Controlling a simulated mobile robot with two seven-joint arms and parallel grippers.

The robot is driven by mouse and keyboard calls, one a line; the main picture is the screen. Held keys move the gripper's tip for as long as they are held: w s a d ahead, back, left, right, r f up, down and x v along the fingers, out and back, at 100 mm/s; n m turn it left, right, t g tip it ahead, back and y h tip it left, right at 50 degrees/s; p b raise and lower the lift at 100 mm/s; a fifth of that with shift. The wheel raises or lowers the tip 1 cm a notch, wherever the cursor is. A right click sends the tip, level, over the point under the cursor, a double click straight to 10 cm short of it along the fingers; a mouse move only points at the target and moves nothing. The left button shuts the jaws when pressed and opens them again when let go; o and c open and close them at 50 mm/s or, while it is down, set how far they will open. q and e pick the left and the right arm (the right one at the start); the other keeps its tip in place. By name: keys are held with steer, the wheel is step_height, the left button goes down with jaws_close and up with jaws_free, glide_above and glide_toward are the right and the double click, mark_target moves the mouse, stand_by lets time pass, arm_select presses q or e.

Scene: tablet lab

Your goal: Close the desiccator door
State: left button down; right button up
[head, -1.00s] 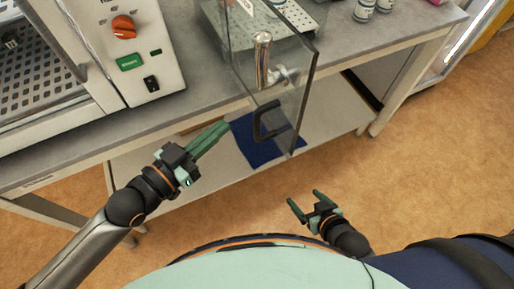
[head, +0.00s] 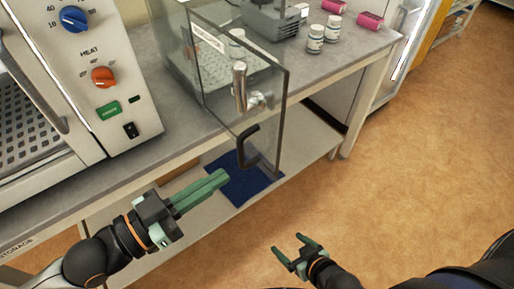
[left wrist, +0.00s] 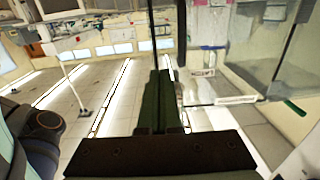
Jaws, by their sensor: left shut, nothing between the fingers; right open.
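The desiccator (head: 170,45) stands on the bench, a clear box partly hidden by its own door. Its clear door (head: 213,80) stands open, swung out past the bench's front edge. The door carries a metal latch (head: 240,88) and a black handle (head: 247,150). My left gripper (head: 224,176) is shut and empty, just left of and below the handle in the head view, apart from it in the picture. Its shut fingers also show in the left wrist view (left wrist: 160,75). My right gripper (head: 288,244) is open and empty, low over the floor, away from the door.
A white oven (head: 130,85) with blue and orange knobs stands left on the bench. A blue mat (head: 245,190) lies on the lower shelf. Floor (head: 420,150) to the right is clear.

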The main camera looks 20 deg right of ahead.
mark_target(270, 144)
arm_select(q)
steer(key=p+x, duration=0.1)
steer(key=x, duration=0.7)
steer(key=shift+d+p, duration=0.2)
steer(key=shift+p, duration=0.15)
steer(key=shift+w+d, duration=0.3)
steer(key=shift+d, duration=0.3)
steer(key=shift+w, duration=0.1)
